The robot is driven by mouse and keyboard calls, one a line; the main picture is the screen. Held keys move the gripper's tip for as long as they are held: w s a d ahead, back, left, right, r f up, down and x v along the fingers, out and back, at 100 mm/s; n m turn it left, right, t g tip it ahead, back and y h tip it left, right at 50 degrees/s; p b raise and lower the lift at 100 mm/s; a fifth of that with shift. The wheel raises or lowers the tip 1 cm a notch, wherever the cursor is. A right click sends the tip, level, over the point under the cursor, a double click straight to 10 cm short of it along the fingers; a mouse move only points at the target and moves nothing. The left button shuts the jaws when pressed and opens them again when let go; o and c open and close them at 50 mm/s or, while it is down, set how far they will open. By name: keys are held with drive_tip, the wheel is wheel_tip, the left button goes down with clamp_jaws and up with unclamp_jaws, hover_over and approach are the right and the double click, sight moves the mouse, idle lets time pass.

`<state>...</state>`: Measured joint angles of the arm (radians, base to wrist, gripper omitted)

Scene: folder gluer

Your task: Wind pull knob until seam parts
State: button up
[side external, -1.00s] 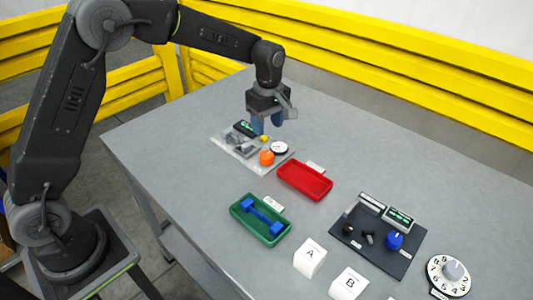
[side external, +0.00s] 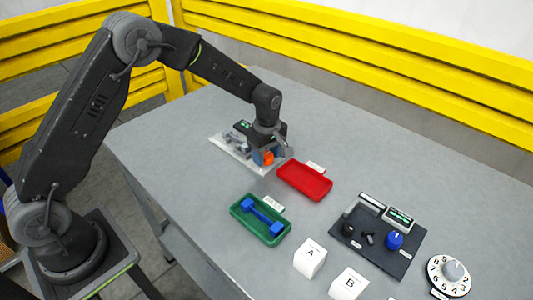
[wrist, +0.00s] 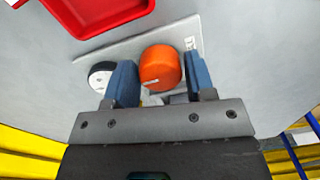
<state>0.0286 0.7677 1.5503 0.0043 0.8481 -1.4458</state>
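An orange knob (wrist: 161,68) stands on a light grey plate (wrist: 180,36) in the wrist view. My gripper (wrist: 160,82) has its two blue fingers on either side of the knob. A narrow gap shows at each side, so the fingers look open around it; whether they touch lower down I cannot tell. In the side view my gripper (side external: 264,157) is low over the plate (side external: 230,152), with the orange knob (side external: 268,158) partly hidden by a finger. A white-faced dial (wrist: 101,76) sits left of the fingers in the wrist view. The seam cannot be made out.
A red tray (side external: 305,181) lies close beside the plate. A green tray (side external: 260,220) holds a blue bar-shaped part (side external: 262,216). A dark panel (side external: 377,235) with a blue knob, white blocks A (side external: 310,257) and B (side external: 348,284), and a numbered dial (side external: 448,276) stand nearer the camera.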

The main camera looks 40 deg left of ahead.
drive_tip(key=c, duration=0.6)
drive_tip(key=shift+o, duration=0.2)
